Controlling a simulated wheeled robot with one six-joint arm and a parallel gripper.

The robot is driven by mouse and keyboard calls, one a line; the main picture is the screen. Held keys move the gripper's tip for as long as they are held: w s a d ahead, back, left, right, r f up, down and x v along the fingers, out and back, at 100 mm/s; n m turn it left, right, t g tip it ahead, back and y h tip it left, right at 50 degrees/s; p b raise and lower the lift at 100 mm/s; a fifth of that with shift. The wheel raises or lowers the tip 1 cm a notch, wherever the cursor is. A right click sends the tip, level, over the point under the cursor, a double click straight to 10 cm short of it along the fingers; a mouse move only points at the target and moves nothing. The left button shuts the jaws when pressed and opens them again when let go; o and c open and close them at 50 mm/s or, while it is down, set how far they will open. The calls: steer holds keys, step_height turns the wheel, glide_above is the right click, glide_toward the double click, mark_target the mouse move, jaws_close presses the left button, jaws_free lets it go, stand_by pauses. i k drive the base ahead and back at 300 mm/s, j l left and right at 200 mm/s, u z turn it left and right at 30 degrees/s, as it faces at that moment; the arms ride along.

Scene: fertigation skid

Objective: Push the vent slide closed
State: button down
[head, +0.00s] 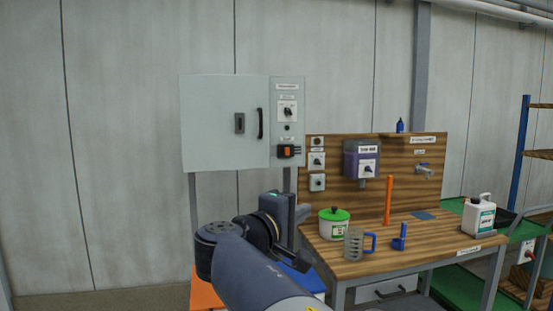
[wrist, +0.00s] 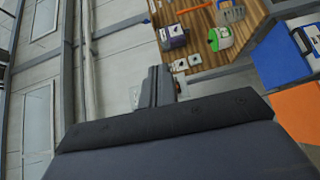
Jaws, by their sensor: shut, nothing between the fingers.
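I cannot make out a part that is clearly the vent slide in either view. My gripper (head: 296,212) is at the end of my arm in the head view, in front of the left end of the workbench and below the grey cabinet (head: 222,122). In the wrist view the fingers of my gripper (wrist: 159,72) are together, with nothing held between them. A small pale part (wrist: 134,97) shows beside the fingers there, partly hidden, and I cannot tell what it is. Whether the fingers touch anything is not clear.
The wooden workbench (head: 395,262) holds a green-lidded pot (head: 334,224), a clear jug (head: 353,243), an upright orange rod (head: 388,198) and a white canister (head: 478,215). Its backboard (head: 335,205) carries switches, a purple unit (head: 360,158) and a tap (head: 424,170).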

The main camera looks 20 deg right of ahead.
mark_target(283, 151)
steer(key=i+l, duration=0.25)
steer(key=i, duration=0.25)
steer(key=i+l+u, duration=0.1)
steer(key=i, duration=0.35)
steer(key=i+l, duration=0.35)
steer(key=i, duration=0.15)
steer(key=i+l+u, duration=0.1)
steer(key=i+l, duration=0.15)
steer(key=i, duration=0.2)
